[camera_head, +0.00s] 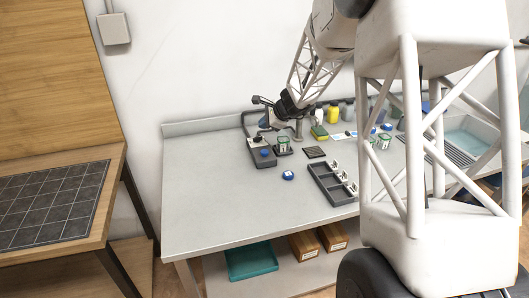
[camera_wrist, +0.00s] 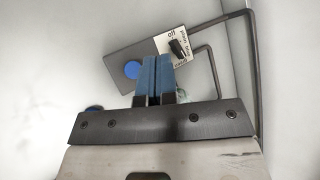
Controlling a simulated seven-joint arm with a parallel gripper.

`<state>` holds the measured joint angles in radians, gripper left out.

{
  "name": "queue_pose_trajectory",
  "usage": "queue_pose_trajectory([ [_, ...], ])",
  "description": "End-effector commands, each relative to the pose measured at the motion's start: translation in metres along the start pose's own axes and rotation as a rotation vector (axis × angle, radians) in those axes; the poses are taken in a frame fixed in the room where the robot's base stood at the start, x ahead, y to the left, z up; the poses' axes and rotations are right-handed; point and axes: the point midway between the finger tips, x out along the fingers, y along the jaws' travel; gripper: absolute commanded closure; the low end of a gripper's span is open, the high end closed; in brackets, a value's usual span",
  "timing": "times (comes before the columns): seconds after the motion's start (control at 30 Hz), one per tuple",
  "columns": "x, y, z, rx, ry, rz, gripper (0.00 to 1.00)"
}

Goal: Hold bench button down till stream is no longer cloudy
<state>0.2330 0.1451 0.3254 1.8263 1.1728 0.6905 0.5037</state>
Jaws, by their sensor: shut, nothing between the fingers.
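The grey control box (camera_head: 262,154) stands on the bench. Its round blue button (camera_head: 265,153) also shows in the wrist view (camera_wrist: 132,69). A white label with a black switch (camera_wrist: 178,47) is at the box's other end; its lettering is only partly readable. My gripper (camera_wrist: 157,59) is shut and empty, its blue fingertips over the box between button and switch. In the head view my gripper (camera_head: 268,126) is above the switch end. Whether it touches the box I cannot tell. A small clear vessel (camera_head: 284,145) stands beside the box. No stream can be made out.
Dark bent pipe (camera_wrist: 250,60) runs close to the right of my fingers. A blue-and-white round piece (camera_head: 288,175) and a dark compartment tray (camera_head: 326,188) lie on the bench. The bench's left front is clear.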

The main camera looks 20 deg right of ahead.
Motion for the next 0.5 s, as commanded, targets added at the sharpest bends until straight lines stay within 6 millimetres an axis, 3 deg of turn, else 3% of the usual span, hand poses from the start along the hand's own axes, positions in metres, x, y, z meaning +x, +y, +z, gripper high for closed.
queue_pose_trajectory([
  [0.5, 0.026, 0.020, -0.019, 0.001, 0.001, 0.002, 1.00],
])
